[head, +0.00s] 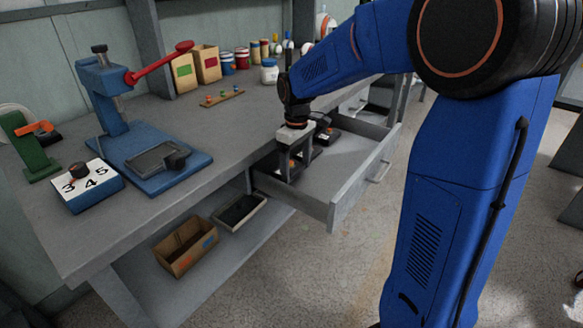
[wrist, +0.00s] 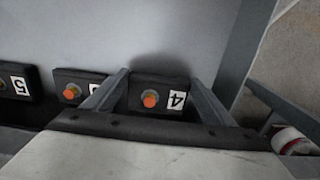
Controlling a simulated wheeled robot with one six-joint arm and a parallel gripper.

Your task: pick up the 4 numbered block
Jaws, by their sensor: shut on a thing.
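The 4 numbered block (wrist: 140,82) is black with an orange knob and a white label reading 4. In the wrist view it sits between the two grey fingers of my gripper (wrist: 158,78), which is shut on it. In the head view my gripper (head: 293,165) reaches down into the open drawer (head: 345,165), and the block is mostly hidden by the fingers. I cannot tell whether the block touches the drawer floor.
In the wrist view, another black block (wrist: 65,78) with a partly hidden label lies left of my gripper, and a 5 block (wrist: 30,84) lies farther left. A blue press (head: 135,155) and a box marked 3, 4, 5 (head: 93,198) stand on the bench.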

